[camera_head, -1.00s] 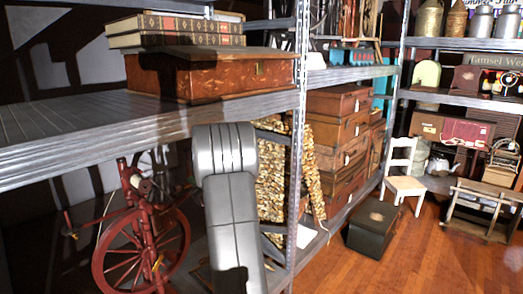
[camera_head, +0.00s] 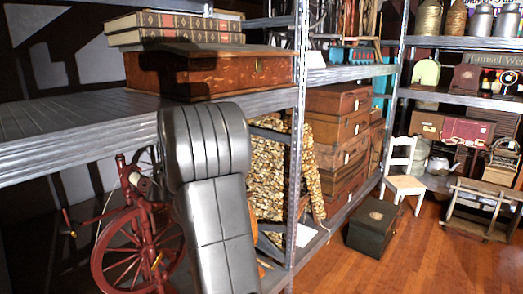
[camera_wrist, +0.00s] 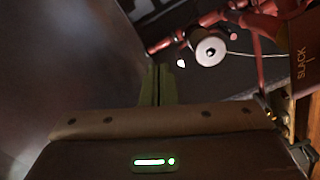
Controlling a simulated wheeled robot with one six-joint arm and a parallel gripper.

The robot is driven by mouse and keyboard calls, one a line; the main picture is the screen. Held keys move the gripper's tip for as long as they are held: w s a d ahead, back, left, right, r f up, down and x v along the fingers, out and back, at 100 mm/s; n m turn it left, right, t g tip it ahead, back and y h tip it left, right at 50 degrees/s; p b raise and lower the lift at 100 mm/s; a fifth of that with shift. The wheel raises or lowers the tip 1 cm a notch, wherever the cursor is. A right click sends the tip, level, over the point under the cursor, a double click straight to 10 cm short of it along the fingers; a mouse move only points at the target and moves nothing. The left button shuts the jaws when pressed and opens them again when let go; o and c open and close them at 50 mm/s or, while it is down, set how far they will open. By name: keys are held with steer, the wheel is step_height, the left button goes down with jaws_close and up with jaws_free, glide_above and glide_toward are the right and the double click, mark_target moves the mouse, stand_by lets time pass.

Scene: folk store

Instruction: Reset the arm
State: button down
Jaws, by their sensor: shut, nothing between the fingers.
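My gripper (camera_wrist: 160,72) shows in the wrist view as two thin greenish fingers lying together, with nothing between them. It points toward the dark space beside a red spinning wheel (camera_wrist: 262,22), which is to its right in that view. In the head view my grey arm stands in front of the shelving, and the gripper itself is not visible there. The red spinning wheel (camera_head: 140,235) stands under the lower shelf, to the left of my arm, partly hidden by it.
A metal shelf (camera_head: 60,125) runs close by at the left, carrying a wooden box (camera_head: 215,75) with books (camera_head: 175,30) on top. Stacked suitcases (camera_head: 335,130), a black chest (camera_head: 372,228) and a white chair (camera_head: 403,185) are farther right. The wooden floor (camera_head: 400,265) is clear at front right.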

steer(key=s+a+n, duration=0.4)
steer(key=s+n, duration=0.1)
steer(key=shift+s+a+r, duration=0.15)
steer(key=shift+a, duration=0.05)
stand_by(0.4)
